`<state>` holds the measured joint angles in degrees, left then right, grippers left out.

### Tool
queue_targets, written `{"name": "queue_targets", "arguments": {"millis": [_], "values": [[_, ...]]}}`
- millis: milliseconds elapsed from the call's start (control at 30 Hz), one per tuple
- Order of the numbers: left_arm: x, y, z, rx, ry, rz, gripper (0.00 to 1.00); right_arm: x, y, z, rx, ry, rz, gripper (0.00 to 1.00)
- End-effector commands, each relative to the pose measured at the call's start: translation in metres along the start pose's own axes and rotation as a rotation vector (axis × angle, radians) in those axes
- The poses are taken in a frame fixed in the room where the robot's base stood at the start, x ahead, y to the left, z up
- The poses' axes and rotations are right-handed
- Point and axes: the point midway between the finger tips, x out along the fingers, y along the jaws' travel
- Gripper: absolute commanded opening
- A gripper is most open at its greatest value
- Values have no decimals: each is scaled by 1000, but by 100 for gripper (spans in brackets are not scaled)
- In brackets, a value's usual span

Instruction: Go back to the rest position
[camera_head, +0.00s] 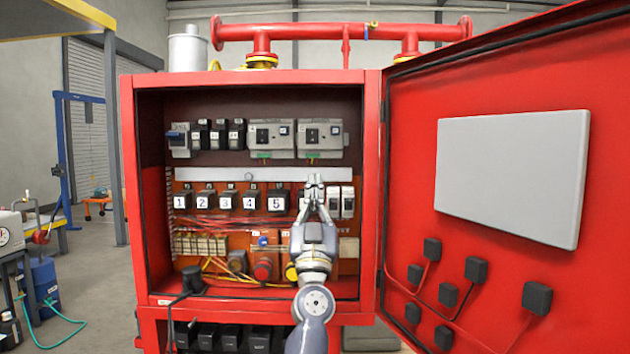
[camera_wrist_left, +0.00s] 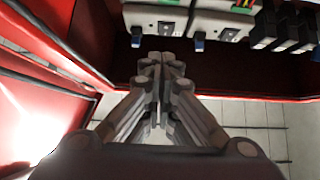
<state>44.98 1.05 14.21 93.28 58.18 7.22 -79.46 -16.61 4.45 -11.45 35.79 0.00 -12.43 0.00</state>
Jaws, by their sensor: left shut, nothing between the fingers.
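My left gripper (camera_head: 315,188) is in front of the open red cabinet, over the right end of the row of numbered black relays (camera_head: 250,201). Its fingers are together and hold nothing. In the left wrist view the shut gripper (camera_wrist_left: 160,70) points toward the grey breaker units (camera_wrist_left: 185,20), which appear upside down there. I cannot tell whether the fingertips touch anything. The gripper hides part of the relay row and the panel behind it. My right gripper does not show in either view.
The red cabinet door (camera_head: 420,150) stands open on the right, with a grey plate (camera_head: 512,175) and several black boxes on it. The cabinet's side walls (camera_head: 145,190) bound the space around my arm. Open floor (camera_head: 95,290) shows at left.

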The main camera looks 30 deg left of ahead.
Motion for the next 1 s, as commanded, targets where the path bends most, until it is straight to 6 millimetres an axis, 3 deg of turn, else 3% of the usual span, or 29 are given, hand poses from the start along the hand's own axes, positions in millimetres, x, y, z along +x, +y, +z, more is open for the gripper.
{"name": "queue_targets", "arguments": {"millis": [233, 567, 667, 767, 833, 1000], "values": [[-2, 0, 0, 0, 0, 0, 0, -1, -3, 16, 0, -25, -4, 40], [-2, 0, 0, 0, -1, 1, 0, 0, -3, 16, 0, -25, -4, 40], [-10, 8, 5, 2, -9, 35, 0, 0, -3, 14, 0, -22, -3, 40], [-36, 33, 19, 5, -41, 147, 0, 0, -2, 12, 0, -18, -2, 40], [-68, 58, 34, 6, -89, 268, 0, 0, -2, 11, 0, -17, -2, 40], [-172, 113, 77, -3, -285, 570, 0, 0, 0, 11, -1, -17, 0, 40]]}}
